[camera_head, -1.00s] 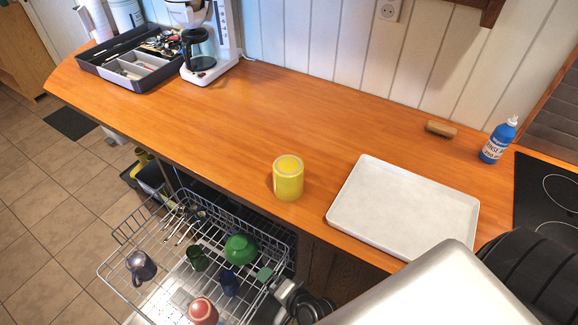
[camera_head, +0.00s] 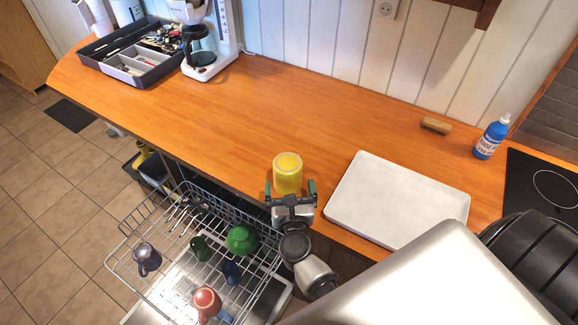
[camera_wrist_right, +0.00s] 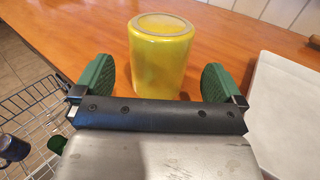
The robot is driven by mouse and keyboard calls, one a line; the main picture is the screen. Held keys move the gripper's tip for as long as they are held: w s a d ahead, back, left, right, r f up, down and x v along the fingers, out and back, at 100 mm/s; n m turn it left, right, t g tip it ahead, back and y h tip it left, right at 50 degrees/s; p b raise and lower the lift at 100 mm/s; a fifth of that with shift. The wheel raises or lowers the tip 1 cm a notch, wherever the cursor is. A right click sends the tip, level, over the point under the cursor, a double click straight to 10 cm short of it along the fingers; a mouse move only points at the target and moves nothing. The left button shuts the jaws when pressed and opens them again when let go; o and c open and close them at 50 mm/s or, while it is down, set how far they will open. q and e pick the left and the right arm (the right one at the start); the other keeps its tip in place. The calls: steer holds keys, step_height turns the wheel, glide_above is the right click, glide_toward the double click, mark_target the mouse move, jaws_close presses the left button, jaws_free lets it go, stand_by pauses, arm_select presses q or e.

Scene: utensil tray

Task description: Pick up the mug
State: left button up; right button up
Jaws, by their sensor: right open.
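A yellow mug (camera_head: 287,171) stands upside down near the front edge of the wooden counter, its round base facing up. It also shows in the right wrist view (camera_wrist_right: 162,58), between and beyond the green fingers. My right gripper (camera_head: 291,190) is open at the near side of the mug, with one green finger toward each side. In the right wrist view the gripper (camera_wrist_right: 160,82) shows gaps between the fingers and the mug, so it is not gripping. My left gripper is not in view.
A white tray (camera_head: 345,196) lies on the counter right of the mug. An open dishwasher rack (camera_head: 130,240) with several cups sits below the counter edge. The counter (camera_head: 200,125) left of the mug is clear.

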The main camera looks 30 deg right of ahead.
mark_target(288, 171)
steer(key=shift+w+d+r+p, duration=0.2)
steer(key=shift+w+d+p, duration=0.1)
steer(key=shift+w, duration=0.25)
steer(key=p+x, duration=0.1)
steer(key=x, duration=0.3)
steer(key=shift+w+d+f+p, duration=0.1)
steer(key=shift+w+p, duration=0.15)
steer(key=shift+p, duration=0.15)
steer(key=shift+s, duration=0.1)
steer(key=shift+c, duration=0.8)
steer(key=c, duration=0.9)
steer(key=shift+c, duration=0.2)
